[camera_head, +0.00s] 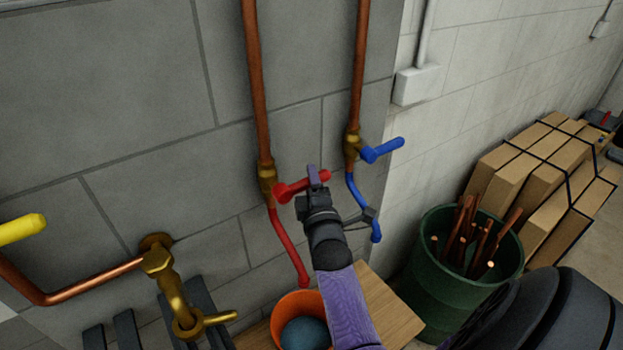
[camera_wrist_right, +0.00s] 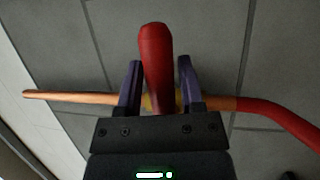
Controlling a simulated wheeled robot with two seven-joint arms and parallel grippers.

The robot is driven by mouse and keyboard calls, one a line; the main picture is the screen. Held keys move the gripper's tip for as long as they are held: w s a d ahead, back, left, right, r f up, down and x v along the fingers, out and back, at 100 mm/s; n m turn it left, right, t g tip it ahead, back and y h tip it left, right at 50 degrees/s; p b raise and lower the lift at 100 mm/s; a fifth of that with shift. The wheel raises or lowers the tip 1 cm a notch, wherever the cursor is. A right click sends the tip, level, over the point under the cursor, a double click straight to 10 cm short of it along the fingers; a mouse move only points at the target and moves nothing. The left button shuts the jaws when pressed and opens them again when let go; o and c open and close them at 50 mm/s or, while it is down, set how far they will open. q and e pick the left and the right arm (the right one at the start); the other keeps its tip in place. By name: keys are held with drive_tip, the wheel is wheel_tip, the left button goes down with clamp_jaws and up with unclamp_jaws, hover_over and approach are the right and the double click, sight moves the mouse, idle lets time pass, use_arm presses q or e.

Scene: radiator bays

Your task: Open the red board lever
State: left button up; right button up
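The red lever (camera_head: 291,190) sits on a brass valve (camera_head: 267,177) on the left vertical copper pipe (camera_head: 256,80). It sticks out to the right, crosswise to the pipe. My right gripper (camera_head: 314,178) is at the lever's outer part. In the right wrist view the red lever (camera_wrist_right: 156,60) stands between the two purple fingers of my right gripper (camera_wrist_right: 160,76). The fingers are apart, one on each side, with a narrow gap showing on the right. The gripper hides part of the lever in the head view. My left gripper is not in view.
A blue lever (camera_head: 384,149) on the neighbouring pipe (camera_head: 359,70) sits close to the right. A red hose (camera_head: 287,245) hangs towards an orange bucket (camera_head: 287,307). A green bin (camera_head: 432,265) with copper offcuts stands right. A brass tap (camera_head: 175,290) and yellow handle (camera_head: 22,229) are left.

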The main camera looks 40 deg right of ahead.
clamp_jaws()
idle(0.3)
idle(0.8)
